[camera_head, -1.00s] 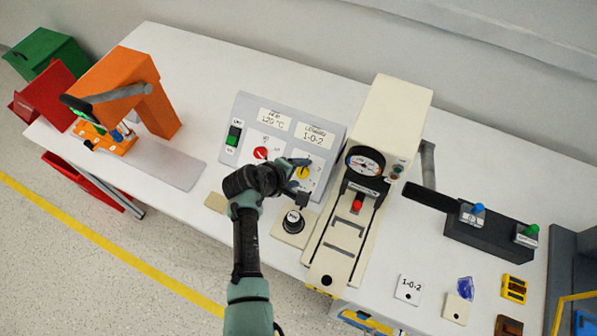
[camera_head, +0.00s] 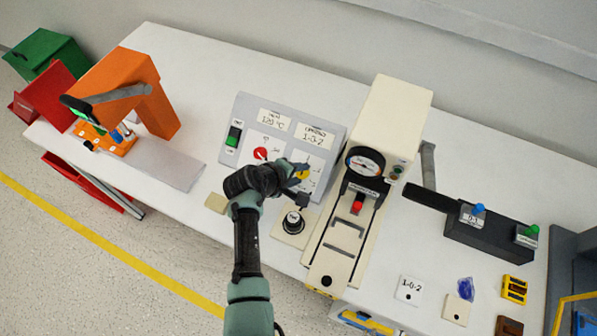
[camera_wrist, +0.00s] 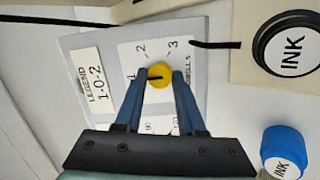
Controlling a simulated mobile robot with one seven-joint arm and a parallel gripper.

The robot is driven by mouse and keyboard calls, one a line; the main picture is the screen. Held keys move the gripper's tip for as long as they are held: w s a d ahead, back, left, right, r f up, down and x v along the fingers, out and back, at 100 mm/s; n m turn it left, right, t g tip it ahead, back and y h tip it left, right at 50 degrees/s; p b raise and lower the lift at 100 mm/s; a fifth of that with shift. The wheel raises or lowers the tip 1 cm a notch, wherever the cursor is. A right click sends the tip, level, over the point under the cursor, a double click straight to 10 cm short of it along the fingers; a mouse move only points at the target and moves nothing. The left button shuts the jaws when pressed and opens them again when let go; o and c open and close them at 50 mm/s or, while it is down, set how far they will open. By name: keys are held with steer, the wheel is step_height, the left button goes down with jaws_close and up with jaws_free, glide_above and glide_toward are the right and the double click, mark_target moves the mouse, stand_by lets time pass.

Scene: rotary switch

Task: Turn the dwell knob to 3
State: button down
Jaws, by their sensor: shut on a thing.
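The dwell knob is the yellow round knob (camera_wrist: 160,73) on a white label plate with the numbers 1, 2 and 3 around it. A dark pointer line on the knob points left in the wrist view, close to the 1 mark. The knob also shows in the head view (camera_head: 303,174), partly hidden by my gripper (camera_head: 299,171). In the wrist view, the two blue fingers of my gripper (camera_wrist: 160,80) stand on either side of the knob and are shut on it. A "LEGEND 1-0-2" label (camera_wrist: 91,83) sits beside the number plate.
A red knob (camera_head: 261,154) and a green switch (camera_head: 234,136) share the grey panel (camera_head: 245,102). A black INK pot (camera_head: 293,222) stands in front. A cream press with a gauge (camera_head: 365,162) stands close on the right. An orange machine (camera_head: 150,100) stands left.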

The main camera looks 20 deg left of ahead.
steer(key=shift+m, duration=0.3)
steer(key=m+g+b, duration=0.1)
steer(key=m, duration=0.4)
steer(key=shift+w+m+b, duration=0.15)
steer(key=shift+m+b, duration=0.15)
steer(key=shift+b, duration=0.05)
steer(key=m+y+b, duration=0.1)
steer(key=m, duration=0.4)
steer(key=shift+r+g, duration=0.1)
steer(key=shift+g, duration=0.3)
steer(key=m+y, duration=0.1)
steer(key=m, duration=0.5)
steer(key=shift+d, duration=0.15)
steer(key=m+y, duration=0.1)
steer(key=m, duration=0.4)
steer(key=shift+d+m+b, duration=0.1)
steer(key=shift+m+b, duration=0.2)
steer(key=c, duration=0.5)
jaws_free()
